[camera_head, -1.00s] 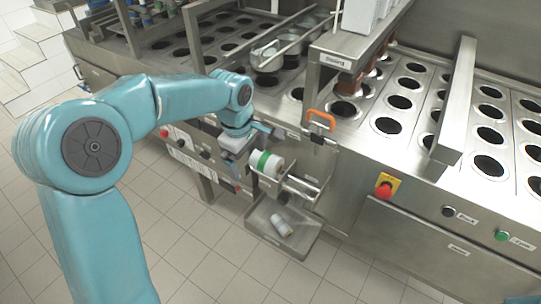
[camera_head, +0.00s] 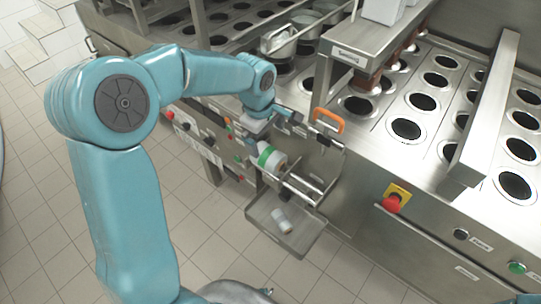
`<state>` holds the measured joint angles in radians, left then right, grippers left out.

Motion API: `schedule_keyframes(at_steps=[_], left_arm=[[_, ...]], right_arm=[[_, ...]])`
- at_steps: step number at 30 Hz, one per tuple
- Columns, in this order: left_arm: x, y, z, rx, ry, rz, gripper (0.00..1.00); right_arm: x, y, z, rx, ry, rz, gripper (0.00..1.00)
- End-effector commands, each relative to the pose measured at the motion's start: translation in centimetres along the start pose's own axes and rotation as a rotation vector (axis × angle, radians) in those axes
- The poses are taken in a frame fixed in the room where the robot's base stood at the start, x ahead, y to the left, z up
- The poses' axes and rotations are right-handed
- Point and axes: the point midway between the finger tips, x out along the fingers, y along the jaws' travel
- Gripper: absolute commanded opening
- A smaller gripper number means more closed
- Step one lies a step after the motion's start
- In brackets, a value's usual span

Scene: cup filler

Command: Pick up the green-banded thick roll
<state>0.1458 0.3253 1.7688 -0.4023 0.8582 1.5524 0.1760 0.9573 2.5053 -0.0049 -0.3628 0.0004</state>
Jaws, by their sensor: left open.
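The green-banded thick roll (camera_head: 275,163) is white with a green band near its left end. It sits on a metal holder on the front of the machine, above a small tray. My left gripper (camera_head: 262,143) is right at the roll, just above and to the left of its green-banded end. The jaws are open, and their tips are small and partly hidden by the wrist. I cannot tell whether they touch the roll. My right gripper does not show clearly in this view.
A metal tray (camera_head: 260,214) below the holder has a small white roll (camera_head: 282,222) lying in it. A red stop button (camera_head: 391,203) is on the machine front. The tiled floor (camera_head: 215,235) is open at the left.

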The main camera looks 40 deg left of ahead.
Motion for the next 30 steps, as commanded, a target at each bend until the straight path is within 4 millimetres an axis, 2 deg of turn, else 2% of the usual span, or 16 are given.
schedule_keyframes(at_steps=[3, 6, 14, 21, 29, 30], left_arm=[[2.8, -0.2, 0.0, 0.000, -0.001, -0.006, 1.00], [4.4, -0.2, 0.0, 0.000, 0.000, -0.003, 1.00], [6.7, -0.3, 0.1, 0.001, -0.001, -0.004, 1.00], [10.3, -0.6, 0.2, 0.001, -0.001, -0.003, 1.00], [10.8, -0.4, 0.2, 0.000, -0.001, 0.001, 1.00], [10.8, -0.4, 0.2, 0.000, -0.001, 0.001, 0.97]], right_arm=[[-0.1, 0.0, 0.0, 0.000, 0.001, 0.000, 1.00], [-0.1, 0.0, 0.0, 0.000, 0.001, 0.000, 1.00], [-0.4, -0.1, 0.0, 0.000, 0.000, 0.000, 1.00], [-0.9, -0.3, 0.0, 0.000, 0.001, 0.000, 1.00], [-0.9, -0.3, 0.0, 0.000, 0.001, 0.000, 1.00], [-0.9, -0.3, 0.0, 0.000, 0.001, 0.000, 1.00]])
